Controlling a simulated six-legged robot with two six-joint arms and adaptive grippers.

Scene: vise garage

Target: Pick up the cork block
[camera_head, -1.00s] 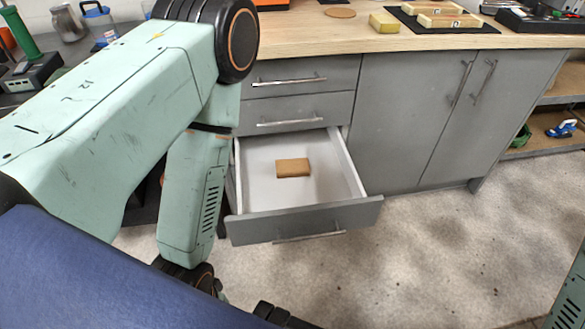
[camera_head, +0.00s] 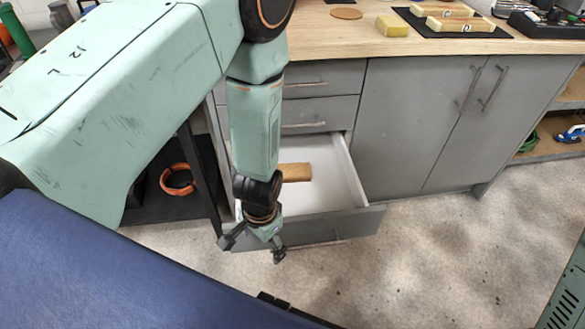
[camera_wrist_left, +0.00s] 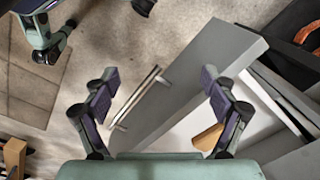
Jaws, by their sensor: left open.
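The cork block (camera_head: 296,172) is a tan rectangular piece lying on the white floor of the open bottom drawer (camera_head: 349,176). My left arm hides its left end in the head view. In the left wrist view a corner of the cork block (camera_wrist_left: 208,138) shows beside the right finger, just inside the drawer front. My left gripper (camera_head: 254,248) is open and empty, in front of the drawer's front panel and apart from the block. In the left wrist view its two fingers (camera_wrist_left: 160,95) are spread, with the drawer front and handle between and beyond them.
The drawer front (camera_head: 345,222) and its side walls stand around the block. Closed drawers and grey cabinet doors (camera_head: 415,120) are behind. The wooden worktop (camera_head: 440,46) holds a yellow block (camera_head: 392,26) and other items. An orange ring (camera_head: 178,180) lies left. The floor at right is clear.

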